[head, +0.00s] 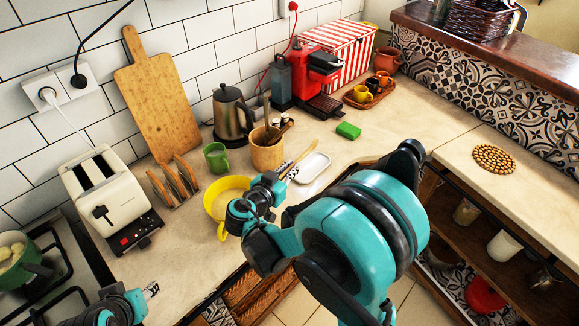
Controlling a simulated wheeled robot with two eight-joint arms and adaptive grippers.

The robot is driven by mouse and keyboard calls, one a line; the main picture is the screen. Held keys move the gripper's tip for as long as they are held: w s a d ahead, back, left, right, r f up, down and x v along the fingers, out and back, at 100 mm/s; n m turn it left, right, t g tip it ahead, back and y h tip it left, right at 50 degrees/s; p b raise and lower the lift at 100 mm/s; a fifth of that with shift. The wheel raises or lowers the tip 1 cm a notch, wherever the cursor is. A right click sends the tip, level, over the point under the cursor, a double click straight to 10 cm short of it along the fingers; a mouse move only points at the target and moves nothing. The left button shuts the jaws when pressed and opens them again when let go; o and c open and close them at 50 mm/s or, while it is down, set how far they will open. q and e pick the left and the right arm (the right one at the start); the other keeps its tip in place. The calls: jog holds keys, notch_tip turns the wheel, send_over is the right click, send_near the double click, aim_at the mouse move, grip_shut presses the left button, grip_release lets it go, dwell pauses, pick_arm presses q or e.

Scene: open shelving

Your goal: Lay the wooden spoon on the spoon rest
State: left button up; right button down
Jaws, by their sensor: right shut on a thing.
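The wooden spoon (301,155) is a slim light-brown stick slanting up and right from my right gripper (283,181). The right gripper is shut on it near the counter's front edge; the fingertips are small and partly hidden by the wrist. The spoon rest (314,169) appears to be the white oblong dish on the counter, just right of the gripper and spoon. In this view the spoon passes by the dish's left end; I cannot tell its height above the counter. My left gripper (150,291) is low at left, by the counter's front edge, too small to read.
A yellow bowl (216,207) stands just left of my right gripper. A wooden utensil pot (267,156), a green mug (215,158) and a kettle (231,115) are behind. A green sponge (348,131) lies behind the dish. A toaster (101,191) stands left.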

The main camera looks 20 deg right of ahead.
pick_arm(q)
notch_tip(320, 180, down, 6)
jog(key=b, duration=0.6)
jog(key=shift+f, duration=0.25)
pick_arm(e)
notch_tip(320, 180, down, 7)
jog(key=shift+f, duration=0.2)
pick_arm(q)
jog(key=shift+r, duration=0.1)
pick_arm(e)
jog(key=c, duration=1.5)
grip_release()
jog(key=shift+c, duration=0.2)
jog(key=v, duration=1.2)
